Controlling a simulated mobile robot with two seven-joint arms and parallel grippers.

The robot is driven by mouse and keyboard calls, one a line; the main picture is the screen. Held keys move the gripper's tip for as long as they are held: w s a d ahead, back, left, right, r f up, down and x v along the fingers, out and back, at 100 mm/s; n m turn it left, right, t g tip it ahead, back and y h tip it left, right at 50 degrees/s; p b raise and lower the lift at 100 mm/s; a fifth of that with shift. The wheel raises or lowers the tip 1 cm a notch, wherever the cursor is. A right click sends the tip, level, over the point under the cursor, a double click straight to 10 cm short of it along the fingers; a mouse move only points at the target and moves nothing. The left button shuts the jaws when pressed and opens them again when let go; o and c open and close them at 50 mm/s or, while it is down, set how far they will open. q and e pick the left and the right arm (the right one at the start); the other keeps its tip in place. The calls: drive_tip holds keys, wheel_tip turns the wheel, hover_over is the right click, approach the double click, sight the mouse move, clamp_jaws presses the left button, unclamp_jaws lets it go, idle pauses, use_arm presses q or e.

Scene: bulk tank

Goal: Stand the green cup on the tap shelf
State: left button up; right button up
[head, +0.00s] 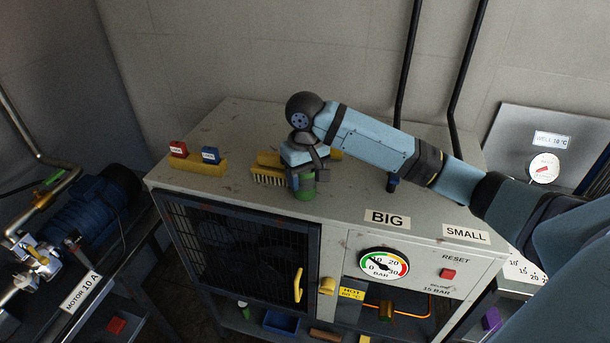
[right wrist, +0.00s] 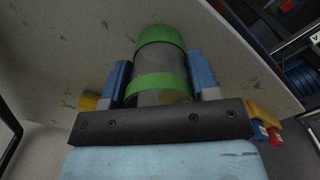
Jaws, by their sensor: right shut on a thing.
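The green cup (head: 305,191) is held by my right gripper (head: 306,176) over the top of the grey cabinet, near its front edge. In the right wrist view the cup (right wrist: 159,88) shows green bands around a grey middle, between two blue fingers (right wrist: 160,84). The fingers are shut on its sides. I cannot tell whether its base touches the cabinet top. No surface is labelled as the tap shelf, and I cannot tell which one it is. My left gripper is not in view.
A yellow brush (head: 268,178) lies beside the cup on the cabinet top (head: 240,130). A yellow holder (head: 196,163) with red and blue blocks stands left. A dark blue item (head: 392,184) stands right. A gauge (head: 383,264) and reset button (head: 448,274) are on the front.

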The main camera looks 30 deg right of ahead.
drive_tip(key=o, duration=0.9)
